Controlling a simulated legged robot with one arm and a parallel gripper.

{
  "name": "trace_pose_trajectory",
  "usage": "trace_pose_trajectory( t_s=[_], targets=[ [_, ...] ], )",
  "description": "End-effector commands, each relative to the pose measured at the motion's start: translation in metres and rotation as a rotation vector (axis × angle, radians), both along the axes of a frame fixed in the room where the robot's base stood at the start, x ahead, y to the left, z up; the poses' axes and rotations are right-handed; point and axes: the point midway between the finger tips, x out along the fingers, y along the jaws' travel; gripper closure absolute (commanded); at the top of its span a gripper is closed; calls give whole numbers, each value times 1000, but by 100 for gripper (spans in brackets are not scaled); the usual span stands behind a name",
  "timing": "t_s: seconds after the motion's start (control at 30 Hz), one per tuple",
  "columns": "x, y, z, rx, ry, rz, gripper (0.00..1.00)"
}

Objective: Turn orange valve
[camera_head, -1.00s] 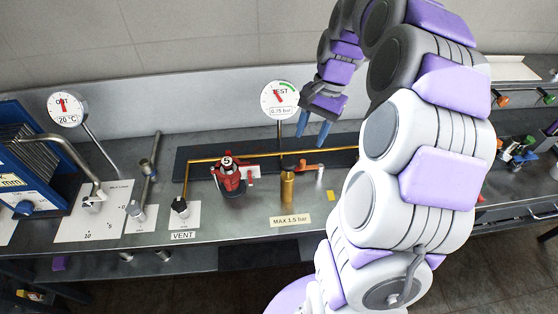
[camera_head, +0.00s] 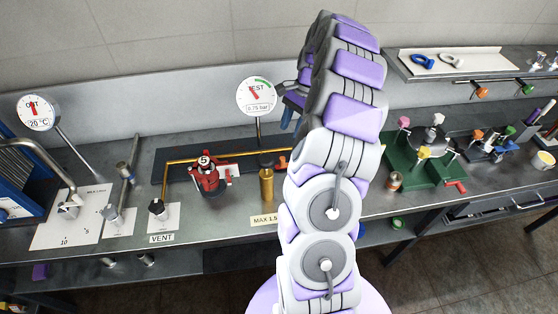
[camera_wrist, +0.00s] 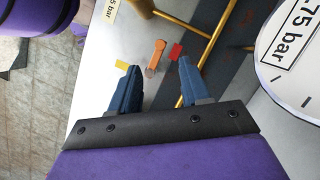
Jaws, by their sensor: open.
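The orange valve handle (camera_wrist: 156,55) shows in the wrist view as a short bar beyond my fingertips, roughly in line with the gap between them. In the head view only a small orange part (camera_head: 284,161) shows beside my arm on the brass pipe; the rest is hidden. My gripper (camera_wrist: 158,67) is open, with its two blue fingers apart and nothing between them. In the head view my gripper (camera_head: 290,116) hangs above the bench, beside the TEST gauge (camera_head: 257,96). The gauge is labelled 0.75 bar and also shows large in the wrist view (camera_wrist: 292,50).
A brass cylinder (camera_head: 267,185) and a red device (camera_head: 209,178) stand by the pipe. A green fixture (camera_head: 424,152) stands right of my arm.

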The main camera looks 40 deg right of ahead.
Motion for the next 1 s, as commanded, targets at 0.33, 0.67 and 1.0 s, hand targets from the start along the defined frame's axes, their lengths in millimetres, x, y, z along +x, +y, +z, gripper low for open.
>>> trace_pose_trajectory(
  t_s=[0.33, 0.67, 1.0],
  targets=[
    [-2, 27, -67, 2, 2, 2, 54],
    [-2, 48, -110, -2, 1, 2, 54],
    [-2, 48, -119, 0, 0, 1, 54]
  ],
)
